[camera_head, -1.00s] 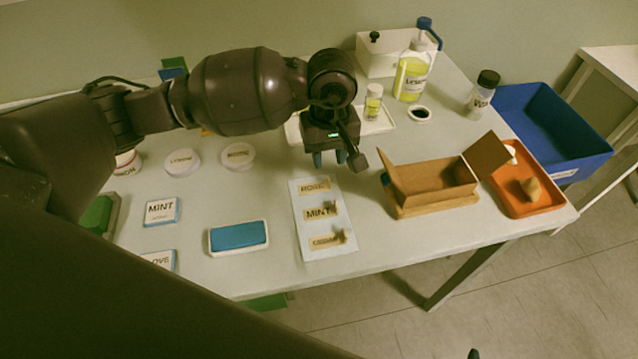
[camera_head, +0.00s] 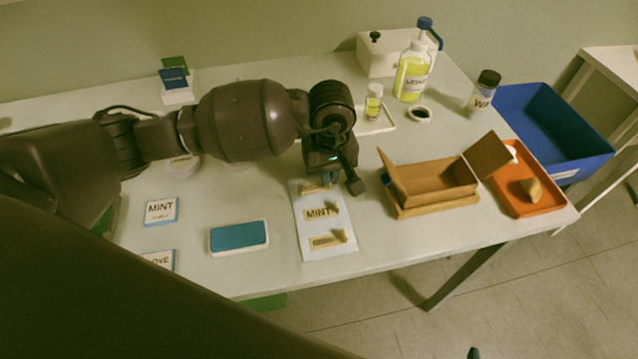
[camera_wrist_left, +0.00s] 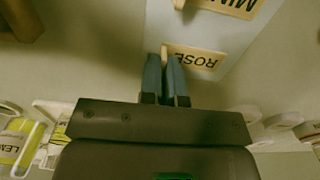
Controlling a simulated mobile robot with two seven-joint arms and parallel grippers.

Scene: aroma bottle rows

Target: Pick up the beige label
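Several beige labels lie in a column on a white sheet (camera_head: 326,251). The top one, marked ROSE (camera_head: 312,188), is partly hidden by my left gripper (camera_head: 331,180) in the head view. In the left wrist view the blue fingers (camera_wrist_left: 165,62) are close together around the small raised tab at one end of the ROSE label (camera_wrist_left: 202,58). The label still looks flat on the sheet. The MINT label (camera_head: 317,213) lies below it, and another beige label (camera_head: 323,241) lies below that. My right gripper is not in view.
A brown open box (camera_head: 435,190) stands right of the sheet, with an orange tray (camera_head: 530,204) beyond. A blue pad (camera_head: 238,236) lies to the left. Bottles and a white box (camera_head: 385,58) stand at the back. The table's front edge is close to the sheet.

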